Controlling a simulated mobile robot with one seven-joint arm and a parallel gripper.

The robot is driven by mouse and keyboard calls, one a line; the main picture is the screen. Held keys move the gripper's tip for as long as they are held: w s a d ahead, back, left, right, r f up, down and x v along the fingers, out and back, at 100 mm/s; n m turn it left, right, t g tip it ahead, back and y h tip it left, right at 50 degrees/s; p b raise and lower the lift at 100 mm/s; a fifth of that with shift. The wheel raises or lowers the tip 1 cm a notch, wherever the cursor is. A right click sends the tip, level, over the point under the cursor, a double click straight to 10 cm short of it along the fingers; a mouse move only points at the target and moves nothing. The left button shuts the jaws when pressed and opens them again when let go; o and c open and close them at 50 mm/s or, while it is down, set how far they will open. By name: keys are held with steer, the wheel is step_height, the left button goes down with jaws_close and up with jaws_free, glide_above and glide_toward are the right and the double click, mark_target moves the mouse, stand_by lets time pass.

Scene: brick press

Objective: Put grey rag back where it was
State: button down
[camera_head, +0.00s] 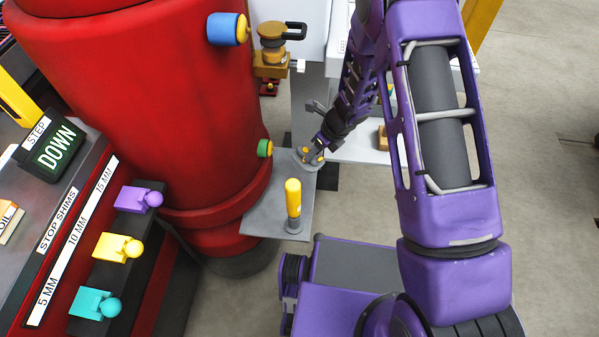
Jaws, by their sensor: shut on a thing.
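My gripper (314,153) reaches down from the upper right to the grey shelf (262,221) beside the red press column. It is shut on a small grey thing (299,164), which looks like the grey rag. The rag is at the far part of the shelf, partly hidden by the fingers. I cannot tell whether it rests on the shelf or hangs just above it.
A yellow-topped grey cylinder (293,204) stands upright on the near part of the shelf. The red column (150,110) rises to the left. Purple, yellow and teal stop shims (118,247) sit on the rack at left. A brown fitting (271,50) stands behind.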

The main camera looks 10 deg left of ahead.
steer(key=a+n, duration=0.2)
steer(key=n, duration=0.1)
steer(key=shift+w+a+f+t+p, duration=0.1)
steer(key=shift+w+a+t+p, duration=0.1)
steer(key=shift+w+t+p, duration=0.1)
step_height(320, 180, down, 10)
steer(key=b, duration=0.3)
steer(key=shift+a, duration=0.1)
steer(key=c, duration=0.6)
jaws_free()
steer(key=shift+f, duration=0.1)
steer(key=shift+r, duration=0.45)
steer(key=p+v, duration=0.2)
steer(key=v, duration=0.9)
steer(key=shift+s+d+r, duration=0.1)
steer(key=shift+d+r, duration=0.05)
steer(key=shift+d, duration=0.1)
